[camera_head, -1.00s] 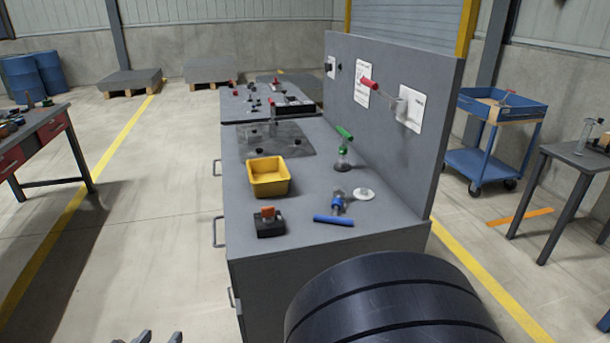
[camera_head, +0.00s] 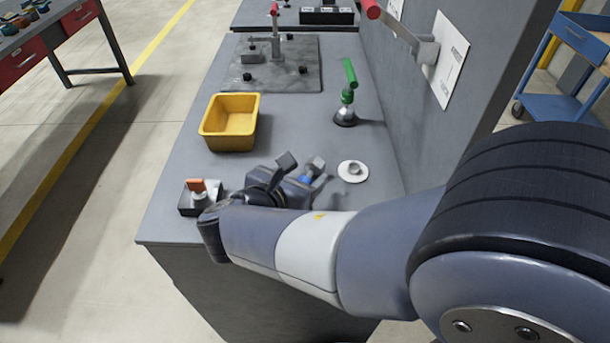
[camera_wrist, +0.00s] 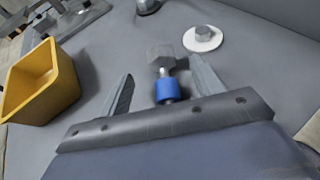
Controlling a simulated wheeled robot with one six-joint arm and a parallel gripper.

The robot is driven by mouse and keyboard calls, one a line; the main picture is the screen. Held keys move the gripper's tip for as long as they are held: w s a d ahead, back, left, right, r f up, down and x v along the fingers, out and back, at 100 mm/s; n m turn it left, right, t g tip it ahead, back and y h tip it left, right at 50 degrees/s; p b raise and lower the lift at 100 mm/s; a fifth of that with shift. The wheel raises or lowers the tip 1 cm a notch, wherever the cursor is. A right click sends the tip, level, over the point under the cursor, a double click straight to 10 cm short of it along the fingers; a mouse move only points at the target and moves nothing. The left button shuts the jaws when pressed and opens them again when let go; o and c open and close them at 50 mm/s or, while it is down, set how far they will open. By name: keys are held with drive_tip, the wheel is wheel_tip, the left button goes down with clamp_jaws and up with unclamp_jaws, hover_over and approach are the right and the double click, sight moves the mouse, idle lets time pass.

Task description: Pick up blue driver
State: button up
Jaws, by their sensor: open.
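The blue driver (camera_wrist: 168,91) lies on the grey bench top, with a blue collar and a grey metal head. In the wrist view its head and collar lie between the two fingers of my gripper (camera_wrist: 162,68), nearer the right finger. My gripper is open and holds nothing. Whether a finger touches the driver, I cannot tell. In the head view only a bit of the driver (camera_head: 306,179) shows past my gripper. Its blue bar is hidden behind my arm and hand.
A yellow bin (camera_head: 230,123) stands behind and left of my gripper. A white disc (camera_head: 353,171) lies to the right. A green-handled tool (camera_head: 348,97) stands near the upright panel (camera_head: 410,95).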

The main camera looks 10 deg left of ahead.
sight(311, 165)
drive_tip(key=x, duration=0.4)
drive_tip(key=shift+w+d+r, duration=0.1)
drive_tip(key=shift+w+r, duration=0.05)
drive_tip(key=shift+r, duration=0.05)
clamp_jaws()
idle(0.5)
